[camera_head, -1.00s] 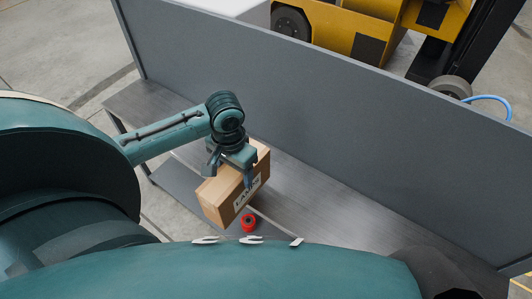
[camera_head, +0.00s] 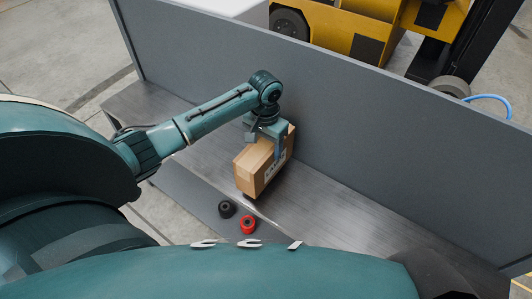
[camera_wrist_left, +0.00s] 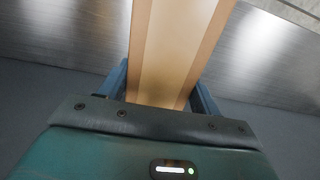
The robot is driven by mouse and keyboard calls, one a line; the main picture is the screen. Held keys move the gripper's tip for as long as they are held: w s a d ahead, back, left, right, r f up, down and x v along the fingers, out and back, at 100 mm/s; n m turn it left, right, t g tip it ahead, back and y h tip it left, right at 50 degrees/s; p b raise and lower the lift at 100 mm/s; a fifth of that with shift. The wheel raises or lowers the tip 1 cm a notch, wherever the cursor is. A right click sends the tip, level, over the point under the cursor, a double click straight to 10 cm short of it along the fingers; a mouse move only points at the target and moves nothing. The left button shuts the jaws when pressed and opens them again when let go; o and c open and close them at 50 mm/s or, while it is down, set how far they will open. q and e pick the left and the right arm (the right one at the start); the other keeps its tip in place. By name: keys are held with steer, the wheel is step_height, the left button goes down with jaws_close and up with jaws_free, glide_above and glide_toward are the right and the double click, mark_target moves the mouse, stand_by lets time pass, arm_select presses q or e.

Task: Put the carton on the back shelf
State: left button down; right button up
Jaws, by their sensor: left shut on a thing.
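The carton (camera_head: 254,172) is a brown cardboard box with a white label on its side. My left gripper (camera_head: 270,140) is shut on it from above, near the tall grey back panel. In the left wrist view the carton (camera_wrist_left: 178,45) stands between the blue fingers of the left gripper (camera_wrist_left: 162,95). The carton is over the brushed metal back shelf (camera_head: 325,205), with a dark shadow below its lower corner. I cannot tell whether it touches the shelf. My right gripper is not in view.
A grey panel (camera_head: 350,110) rises behind the shelf. The shelf is clear to the right of the carton. A yellow vehicle (camera_head: 345,28) stands beyond the panel.

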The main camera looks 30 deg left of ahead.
arm_select(q)
step_height(320, 180, down, 3)
steer(key=shift+r, duration=0.15)
steer(key=shift+w+f, duration=0.25)
steer(key=shift+f, duration=0.3)
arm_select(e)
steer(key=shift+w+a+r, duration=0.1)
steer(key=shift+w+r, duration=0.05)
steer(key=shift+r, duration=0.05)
arm_select(q)
steer(key=shift+f, duration=0.1)
steer(key=c, duration=0.7)
jaws_free()
steer(key=shift+s+f, duration=0.1)
steer(key=shift+f, duration=0.05)
steer(key=shift+c, duration=0.2)
steer(key=o, duration=0.4)
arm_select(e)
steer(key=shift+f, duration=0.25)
